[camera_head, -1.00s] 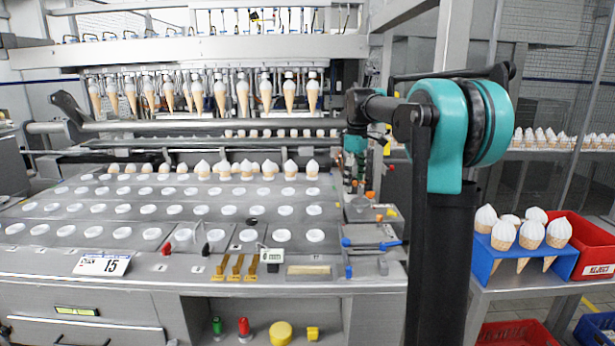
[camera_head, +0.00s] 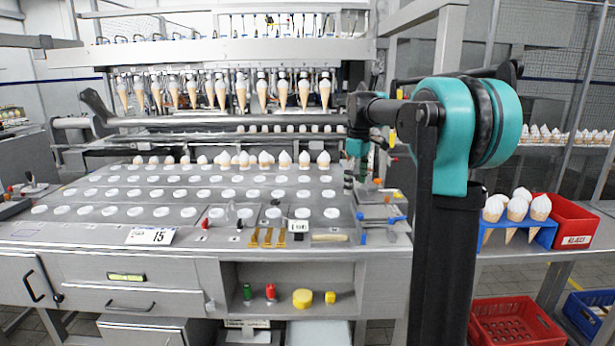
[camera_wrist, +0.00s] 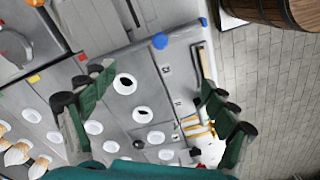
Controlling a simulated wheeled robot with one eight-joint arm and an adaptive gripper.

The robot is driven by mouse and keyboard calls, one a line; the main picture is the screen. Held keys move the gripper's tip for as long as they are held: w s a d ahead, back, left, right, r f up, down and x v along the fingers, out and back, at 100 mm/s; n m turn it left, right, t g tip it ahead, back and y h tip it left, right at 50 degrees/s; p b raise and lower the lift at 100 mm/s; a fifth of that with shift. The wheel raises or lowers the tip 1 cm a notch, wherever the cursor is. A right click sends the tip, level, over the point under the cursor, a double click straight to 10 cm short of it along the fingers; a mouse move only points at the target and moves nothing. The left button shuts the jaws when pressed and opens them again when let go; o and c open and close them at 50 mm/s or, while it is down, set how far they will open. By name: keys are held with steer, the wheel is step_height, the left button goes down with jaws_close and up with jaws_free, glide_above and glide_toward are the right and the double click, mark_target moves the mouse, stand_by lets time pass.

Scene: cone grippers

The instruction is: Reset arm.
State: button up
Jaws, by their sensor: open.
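My arm stands at the right of the head view, with a black upright link and a teal joint. My gripper (camera_head: 355,172) hangs at the arm's far end, over the right end of the machine bed, partly hard to make out. In the wrist view my gripper (camera_wrist: 155,80) shows two green fingers spread wide apart, with nothing between them. Below them is the grey machine bed (camera_wrist: 152,95) with white round cups. Several cones (camera_wrist: 18,153) show at the lower left of that view.
A row of cones (camera_head: 262,95) hangs along the machine's upper bar. A blue stand (camera_head: 545,236) with cones and a red reject crate (camera_head: 574,222) sit on the side table at right. Red and green knobs and yellow pieces (camera_head: 302,298) lie on the lower shelf.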

steer(key=s+d+f+m+t, duration=0.2)
steer(key=s+f+m, duration=0.3)
steer(key=s+f, duration=0.8)
steer(key=s+d+f+m+t, duration=0.1)
steer(key=s+f+m, duration=0.5)
steer(key=s+f, duration=0.7)
steer(key=s+t, duration=0.1)
steer(key=s, duration=0.4)
steer(key=shift+s+d+f+m, duration=0.15)
steer(key=shift+d+f+m, duration=0.1)
steer(key=shift+d+m, duration=0.1)
